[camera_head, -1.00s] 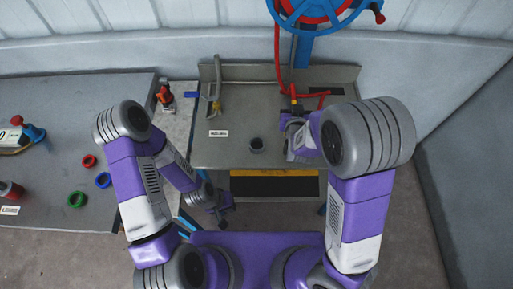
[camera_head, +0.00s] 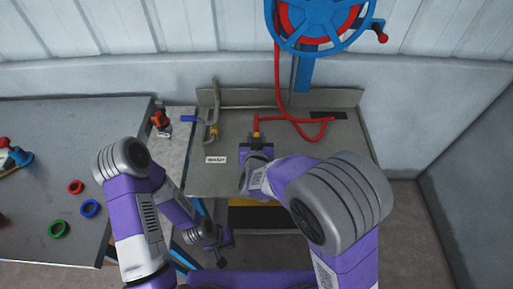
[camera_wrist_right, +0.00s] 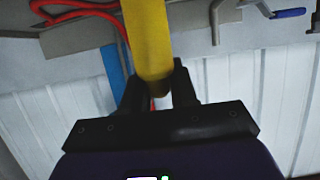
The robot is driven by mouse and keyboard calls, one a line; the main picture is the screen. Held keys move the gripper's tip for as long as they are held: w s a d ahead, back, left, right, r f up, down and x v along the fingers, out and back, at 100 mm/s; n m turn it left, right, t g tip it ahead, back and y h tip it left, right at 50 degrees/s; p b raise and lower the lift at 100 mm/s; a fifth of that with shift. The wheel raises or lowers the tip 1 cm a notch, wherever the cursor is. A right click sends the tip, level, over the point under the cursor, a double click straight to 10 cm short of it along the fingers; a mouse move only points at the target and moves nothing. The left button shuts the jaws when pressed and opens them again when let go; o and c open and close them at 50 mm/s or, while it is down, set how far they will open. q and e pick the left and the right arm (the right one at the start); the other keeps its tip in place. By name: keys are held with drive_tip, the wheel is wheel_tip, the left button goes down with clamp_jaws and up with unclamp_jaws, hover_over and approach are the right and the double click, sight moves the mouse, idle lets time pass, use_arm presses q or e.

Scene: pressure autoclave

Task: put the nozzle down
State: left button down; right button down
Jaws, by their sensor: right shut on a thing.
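The nozzle (camera_head: 256,136) is on the end of the red hose (camera_head: 290,121). My right gripper (camera_head: 257,148) is shut on it over the grey workbench (camera_head: 225,180). In the right wrist view, a yellow part of the nozzle (camera_wrist_right: 148,40) sits between the two dark fingers (camera_wrist_right: 157,90). I cannot tell how high the nozzle is above the bench. The round dark holder on the bench is hidden behind my right gripper and wrist. My left gripper (camera_head: 221,250) hangs low in front of the bench, away from the nozzle; its finger gap is unclear.
A blue and red hose reel (camera_head: 318,25) stands behind the bench. A grey bent pipe (camera_head: 214,115) and a white label (camera_head: 215,160) are at the bench's left. A side table (camera_head: 40,190) at left holds coloured rings. The bench's right part is clear.

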drive_tip(key=shift+f+b, duration=0.35)
drive_tip(key=shift+f, duration=1)
drive_tip(key=shift+f, duration=0.1)
drive_tip(key=c, duration=0.9)
unclamp_jaws()
